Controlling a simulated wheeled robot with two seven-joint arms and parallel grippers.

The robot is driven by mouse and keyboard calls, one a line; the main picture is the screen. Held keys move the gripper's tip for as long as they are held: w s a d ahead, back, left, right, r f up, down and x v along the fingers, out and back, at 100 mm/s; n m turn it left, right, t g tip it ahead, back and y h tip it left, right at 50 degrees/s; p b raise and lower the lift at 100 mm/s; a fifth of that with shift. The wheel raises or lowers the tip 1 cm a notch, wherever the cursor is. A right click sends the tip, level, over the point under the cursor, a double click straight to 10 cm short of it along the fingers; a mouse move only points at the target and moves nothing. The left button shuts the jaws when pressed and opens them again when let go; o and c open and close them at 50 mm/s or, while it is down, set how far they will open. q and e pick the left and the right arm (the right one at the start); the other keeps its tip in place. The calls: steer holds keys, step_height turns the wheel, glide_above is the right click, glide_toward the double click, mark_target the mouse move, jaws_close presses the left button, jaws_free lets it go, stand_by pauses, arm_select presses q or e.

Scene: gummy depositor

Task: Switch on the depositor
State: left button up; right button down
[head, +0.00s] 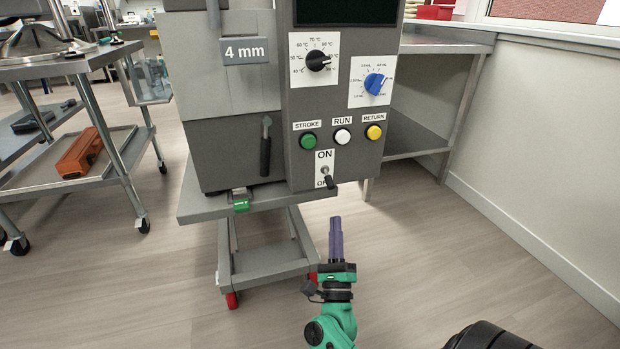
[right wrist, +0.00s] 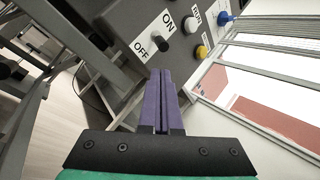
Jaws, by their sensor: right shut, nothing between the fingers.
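The depositor (head: 225,150) is a grey machine on a wheeled stand in the middle of the head view. Its ON/OFF toggle switch (head: 328,180) sits low on the panel, and its dark lever tips down toward OFF. The switch also shows in the right wrist view (right wrist: 158,44), with the lever at the OFF end of its label. My right gripper (head: 336,220) is shut and empty, with purple fingers pointing up toward the switch from just below it. The fingers (right wrist: 162,75) appear apart from the lever. My left gripper is not in view.
Above the switch are green STROKE (head: 308,141), white RUN (head: 342,137) and yellow RETURN (head: 374,132) buttons. Black (head: 318,61) and blue (head: 375,84) dials sit higher. A cart with an orange toolbox (head: 80,153) stands left, a metal table (head: 425,110) right. Floor in front is clear.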

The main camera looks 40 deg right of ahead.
mark_target(328, 180)
steer(key=shift+d+f, duration=0.1)
steer(key=shift+f, duration=0.05)
steer(key=x, duration=1)
stand_by(0.4)
